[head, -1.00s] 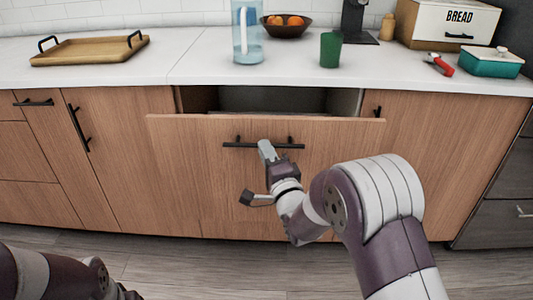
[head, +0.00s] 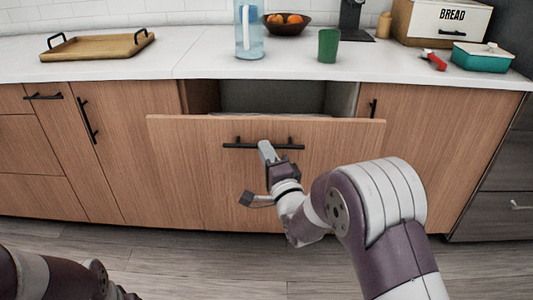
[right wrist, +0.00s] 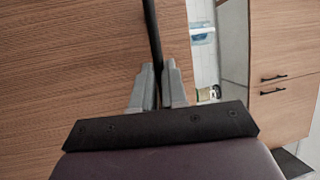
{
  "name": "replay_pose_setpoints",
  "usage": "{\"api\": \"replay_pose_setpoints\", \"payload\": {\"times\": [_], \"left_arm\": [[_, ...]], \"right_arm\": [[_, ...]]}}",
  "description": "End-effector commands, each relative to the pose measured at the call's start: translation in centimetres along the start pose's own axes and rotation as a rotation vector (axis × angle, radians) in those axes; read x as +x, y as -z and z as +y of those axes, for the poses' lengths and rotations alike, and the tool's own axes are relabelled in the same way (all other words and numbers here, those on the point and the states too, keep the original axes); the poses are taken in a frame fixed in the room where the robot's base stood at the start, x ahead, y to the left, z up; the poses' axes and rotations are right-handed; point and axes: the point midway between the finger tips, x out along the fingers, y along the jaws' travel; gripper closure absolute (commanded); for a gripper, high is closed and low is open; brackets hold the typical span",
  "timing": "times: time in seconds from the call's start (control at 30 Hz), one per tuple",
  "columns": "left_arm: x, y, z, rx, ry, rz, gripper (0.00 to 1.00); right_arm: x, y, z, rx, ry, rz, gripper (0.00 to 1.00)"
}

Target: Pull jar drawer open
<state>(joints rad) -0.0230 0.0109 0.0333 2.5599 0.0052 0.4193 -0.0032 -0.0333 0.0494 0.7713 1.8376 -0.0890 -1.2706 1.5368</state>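The wide wooden drawer (head: 340,150) in the middle of the counter stands pulled out, with a dark gap showing behind its front panel. Its black bar handle (head: 240,146) runs across the upper part of the front. My right gripper (head: 265,147) is at the middle of that handle. In the right wrist view the two grey fingers (right wrist: 158,75) are closed around the black handle bar (right wrist: 151,30). The drawer's contents are mostly hidden behind its front. My left arm shows only at the bottom left, and its fingers cannot be made out.
On the white counter (head: 200,65) stand a wooden tray (head: 95,45), a blue pitcher (head: 249,35), a fruit bowl (head: 288,28), a green cup (head: 328,46), a bread box (head: 445,22) and a teal dish (head: 482,58). Closed cabinets flank the drawer. The floor (head: 180,265) in front is clear.

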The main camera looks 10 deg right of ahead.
Motion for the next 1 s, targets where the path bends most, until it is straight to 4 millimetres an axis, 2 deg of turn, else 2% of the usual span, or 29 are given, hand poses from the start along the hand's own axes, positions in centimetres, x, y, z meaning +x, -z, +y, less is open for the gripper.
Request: {"api": "replay_pose_setpoints", "payload": {"times": [0.03, 0.1, 0.37, 0.47, 0.57, 0.8, 0.9, 1.0], "left_arm": [[0.0, 0.0, 0.0, 0.0, 0.0, 0.0, 0.57], [0.0, 0.0, 0.0, 0.0, 0.0, 0.0, 0.57], [0.0, 0.0, 0.0, 0.0, 0.0, 0.0, 0.57], [-0.2, 0.0, 0.0, 0.0, 0.0, 0.0, 0.57], [-0.7, 0.1, 0.0, 0.0, 0.0, 0.0, 0.57], [-1.5, 0.2, 0.0, 0.0, 0.0, 0.0, 0.57], [-1.6, 0.2, 0.0, 0.0, 0.0, 0.0, 0.57], [-1.7, 0.2, 0.0, 0.0, 0.0, 0.0, 0.57]], "right_arm": [[0.0, 0.0, 0.1, 0.0, -0.001, 0.001, 0.78], [0.0, 0.0, 0.1, 0.0, -0.001, 0.001, 0.62], [-0.1, 0.0, 0.0, 0.0, -0.001, 0.0, 0.62], [-0.9, 0.0, -0.1, 0.0, -0.002, 0.001, 0.62], [-3.1, 0.1, -0.2, 0.0, -0.004, 0.001, 0.62], [-9.6, 0.1, -0.1, 0.0, -0.003, 0.002, 0.62], [-11.4, 0.0, 0.0, 0.0, -0.003, 0.001, 0.62], [-12.4, 0.0, 0.0, 0.0, -0.001, 0.001, 0.62]]}}
